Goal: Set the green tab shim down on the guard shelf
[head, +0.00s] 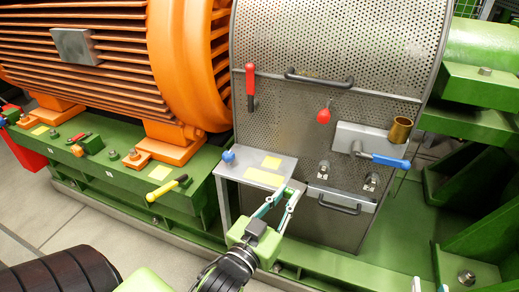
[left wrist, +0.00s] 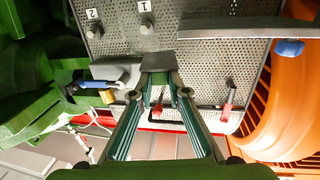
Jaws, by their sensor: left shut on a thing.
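The guard shelf (head: 233,170) is a grey plate on the front of the perforated guard, with two yellow patches and a blue knob at its left corner. It also shows in the left wrist view (left wrist: 235,27). My left gripper (head: 291,190) is shut just right of the shelf's front right corner. Between its fingertips in the left wrist view is a small grey plate, the shim (left wrist: 157,62); I cannot make out its green tab. In the head view the fingers mostly hide it. My right gripper (head: 430,286) shows only two separated fingertips at the bottom edge, apparently empty.
The guard (head: 330,45) carries a red lever (head: 250,85), a red knob (head: 323,116), dark handles, two studs, and a bracket with a brass cup (head: 400,130) and blue-handled tool (head: 385,160). A yellow-handled tool (head: 166,188) lies on the green base at left.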

